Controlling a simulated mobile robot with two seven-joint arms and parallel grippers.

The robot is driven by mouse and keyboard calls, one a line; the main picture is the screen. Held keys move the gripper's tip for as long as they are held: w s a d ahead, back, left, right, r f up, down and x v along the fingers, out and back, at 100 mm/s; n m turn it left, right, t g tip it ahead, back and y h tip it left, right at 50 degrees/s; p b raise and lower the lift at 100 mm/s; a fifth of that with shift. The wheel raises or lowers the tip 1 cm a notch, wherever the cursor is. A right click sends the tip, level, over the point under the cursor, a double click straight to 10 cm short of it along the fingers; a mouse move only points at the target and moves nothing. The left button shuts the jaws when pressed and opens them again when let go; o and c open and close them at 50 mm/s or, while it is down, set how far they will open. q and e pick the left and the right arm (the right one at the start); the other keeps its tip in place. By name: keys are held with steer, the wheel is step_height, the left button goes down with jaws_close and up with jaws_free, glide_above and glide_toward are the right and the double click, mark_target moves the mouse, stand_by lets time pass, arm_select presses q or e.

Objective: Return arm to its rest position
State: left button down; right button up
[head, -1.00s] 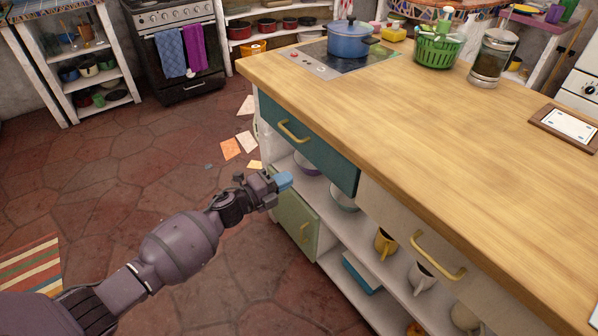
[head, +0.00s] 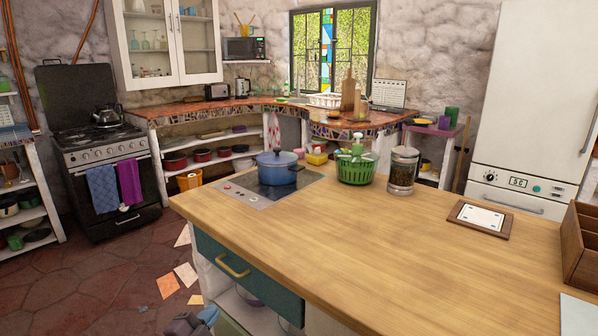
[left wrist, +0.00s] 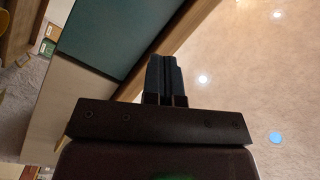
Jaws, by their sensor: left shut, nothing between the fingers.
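Most of my left arm is out of the head view. My right gripper is in neither view.
The wooden island counter (head: 330,235) has a wide bare top. On it stand a blue pot (head: 276,168) on a cooktop, a green basket (head: 355,170), a glass jar (head: 402,172), a framed card (head: 480,219) and a wooden box (head: 582,245). Papers (head: 186,275) lie on the floor.

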arm_select(q)
steer(key=s+a+f+n+g+y+p, duration=0.1)
steer(key=s+n, duration=0.4)
steer(key=s, duration=0.6)
steer(key=s+a+f+n+g+y+p, duration=0.1)
steer(key=s+f+n, duration=0.4)
steer(key=s, duration=0.7)
steer(key=s+a+f+n+g+y+p, duration=0.1)
steer(key=s+a+f+n+g+y, duration=0.2)
steer(key=s, duration=0.9)
steer(key=shift+a+f+n+g+y+p, duration=0.15)
steer(key=shift+a+n+g+y+p, duration=0.2)
steer(key=shift+a+n+y, duration=0.6)
